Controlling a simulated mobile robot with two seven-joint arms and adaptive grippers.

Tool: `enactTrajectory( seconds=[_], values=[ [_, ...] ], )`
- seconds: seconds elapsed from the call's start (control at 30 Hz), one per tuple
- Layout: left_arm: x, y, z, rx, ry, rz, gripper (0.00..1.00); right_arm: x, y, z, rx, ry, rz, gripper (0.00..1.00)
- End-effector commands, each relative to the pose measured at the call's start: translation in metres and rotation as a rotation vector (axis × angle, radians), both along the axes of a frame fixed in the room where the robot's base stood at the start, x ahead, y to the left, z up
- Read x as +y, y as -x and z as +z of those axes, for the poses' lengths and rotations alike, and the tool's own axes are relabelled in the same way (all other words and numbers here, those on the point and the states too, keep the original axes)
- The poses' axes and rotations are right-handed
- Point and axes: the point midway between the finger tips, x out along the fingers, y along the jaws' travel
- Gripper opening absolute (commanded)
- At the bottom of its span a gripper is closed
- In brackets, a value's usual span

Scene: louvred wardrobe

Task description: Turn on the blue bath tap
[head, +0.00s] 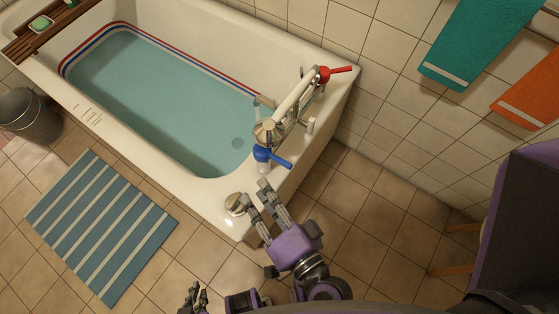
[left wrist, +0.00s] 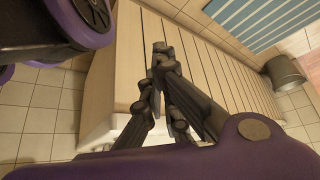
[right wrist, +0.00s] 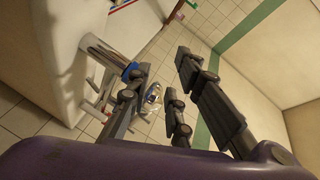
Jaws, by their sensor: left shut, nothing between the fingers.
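The blue tap (head: 262,153) sits at the near end of the mixer on the bath's right rim; its lever points right and slightly down. A bit of blue shows beside the left fingertip in the right wrist view (right wrist: 131,70). My right gripper (head: 254,192) is open and empty, just below the blue tap with fingers towards it. Its spread fingers show in the right wrist view (right wrist: 162,60); I cannot tell whether one touches the tap. My left gripper (head: 195,295) is shut and empty at the bottom edge; its tips meet in the left wrist view (left wrist: 160,52).
A red tap (head: 323,75) is at the mixer's far end. The bath (head: 215,205) holds water. A round metal fitting (head: 235,204) lies on the rim beside my right gripper. A striped mat (head: 100,225) and a bucket (head: 28,112) are at left.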

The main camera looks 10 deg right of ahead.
Motion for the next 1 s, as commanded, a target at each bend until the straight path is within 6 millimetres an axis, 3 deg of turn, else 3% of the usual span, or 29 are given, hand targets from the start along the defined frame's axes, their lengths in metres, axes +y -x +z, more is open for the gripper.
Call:
enactTrajectory(
  seconds=[0.07, 0.2, 0.4, 0.8, 1.0],
  values=[
    [0.002, -0.006, -0.008, -0.008, -0.006, -0.002, 0.0, -0.007, -0.006, -0.001, 0.02, -0.157, -0.104, 0.2],
    [0.005, -0.015, 0.0, -0.028, -0.014, -0.005, 0.0, -0.034, -0.008, 0.0, 0.08, -0.351, -0.295, 0.2],
    [0.005, -0.015, 0.006, -0.033, -0.017, -0.007, 0.0, -0.063, -0.009, -0.007, 0.11, -0.438, -0.448, 0.2],
    [0.004, -0.011, 0.007, -0.025, -0.015, -0.009, 0.0, -0.066, -0.064, -0.018, 0.107, -0.441, -0.453, 0.2],
    [0.004, -0.012, 0.007, -0.027, -0.015, -0.009, 0.0, -0.067, -0.081, -0.023, 0.107, -0.438, -0.453, 0.2]
  ],
)
